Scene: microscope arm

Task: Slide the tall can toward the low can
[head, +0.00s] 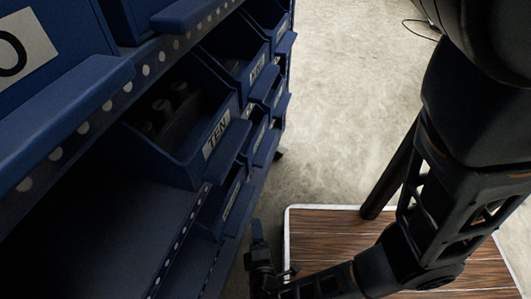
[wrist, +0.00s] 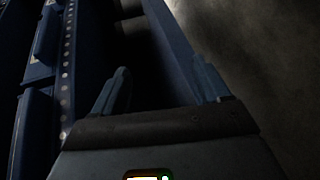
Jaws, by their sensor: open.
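My gripper (head: 262,262) is low in the head view, beside the front of the blue shelf unit. In the wrist view its two fingers (wrist: 164,86) stand wide apart with nothing visible between them. I cannot make out a tall can or a low can for sure. Several dark, rounded, can-like shapes (head: 160,106) sit in the shadowed bin labelled TEN; their heights are hard to tell. The gripper is below and apart from them in the head view.
The blue shelf unit (head: 78,92) fills the left, with bin fronts (head: 216,140) jutting out. A wooden-topped surface with a pale rim (head: 330,222) lies below my arm. Open concrete floor (head: 345,110) lies to the right of the shelves.

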